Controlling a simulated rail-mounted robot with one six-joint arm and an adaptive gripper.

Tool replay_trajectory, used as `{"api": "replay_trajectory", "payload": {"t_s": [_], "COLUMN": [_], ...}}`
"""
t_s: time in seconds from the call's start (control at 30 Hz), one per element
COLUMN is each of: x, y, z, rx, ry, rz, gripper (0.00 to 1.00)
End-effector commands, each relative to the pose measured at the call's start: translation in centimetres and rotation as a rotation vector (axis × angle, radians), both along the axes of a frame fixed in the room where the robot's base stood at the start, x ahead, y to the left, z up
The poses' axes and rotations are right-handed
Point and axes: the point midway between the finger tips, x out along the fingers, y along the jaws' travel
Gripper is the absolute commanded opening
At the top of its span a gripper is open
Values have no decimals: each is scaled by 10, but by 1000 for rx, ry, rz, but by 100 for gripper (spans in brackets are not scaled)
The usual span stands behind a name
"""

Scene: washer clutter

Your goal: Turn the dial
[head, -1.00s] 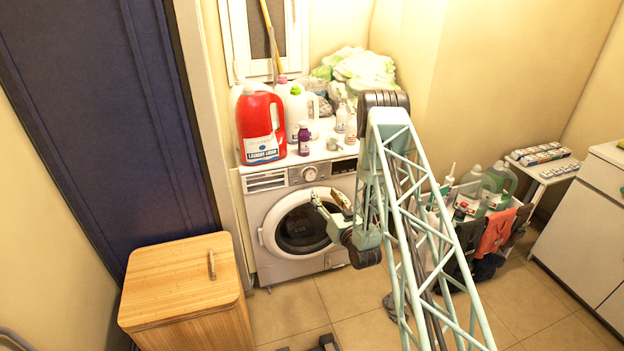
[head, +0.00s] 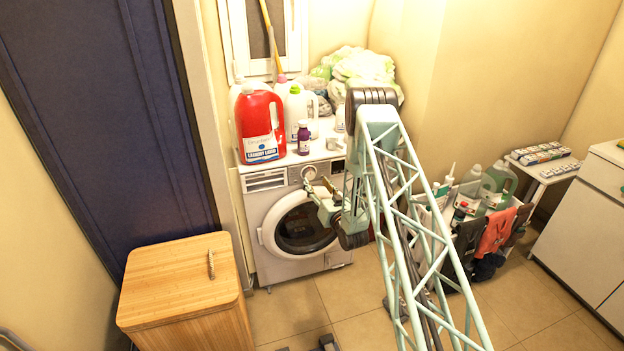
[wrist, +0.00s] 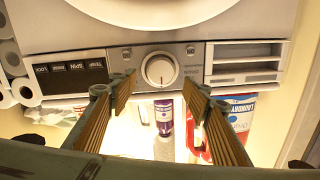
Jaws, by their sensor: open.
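The dial (wrist: 160,69) is a round white knob with a red mark, set in the washer's grey control panel. In the wrist view it shows between and beyond my open fingertips. In the head view the dial (head: 309,173) sits at the top front of the white washer (head: 272,205), above the round door. My gripper (wrist: 157,88) is open and empty, its two brown ridged fingers spread on either side of the dial's line. In the head view my gripper (head: 318,185) is just in front of and slightly below the dial. I cannot tell whether it touches the panel.
A red detergent jug (head: 260,125), a purple bottle (head: 304,138) and a white jug (head: 300,110) stand on the washer. A wooden hamper (head: 180,280) stands at the front left. A crate of bottles (head: 470,205) stands to the right.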

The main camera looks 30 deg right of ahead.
Motion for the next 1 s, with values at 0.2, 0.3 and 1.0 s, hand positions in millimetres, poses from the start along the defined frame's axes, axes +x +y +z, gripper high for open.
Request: {"api": "replay_trajectory", "payload": {"t_s": [0.2, 0.3, 1.0], "x": [29, 39, 55], "y": [-1, -2, -4], "z": [0, 0, 0], "rx": [-1, -1, 0], "ry": [-2, -1, 0], "rz": [2, 2, 0], "gripper": [45, 45, 38]}}
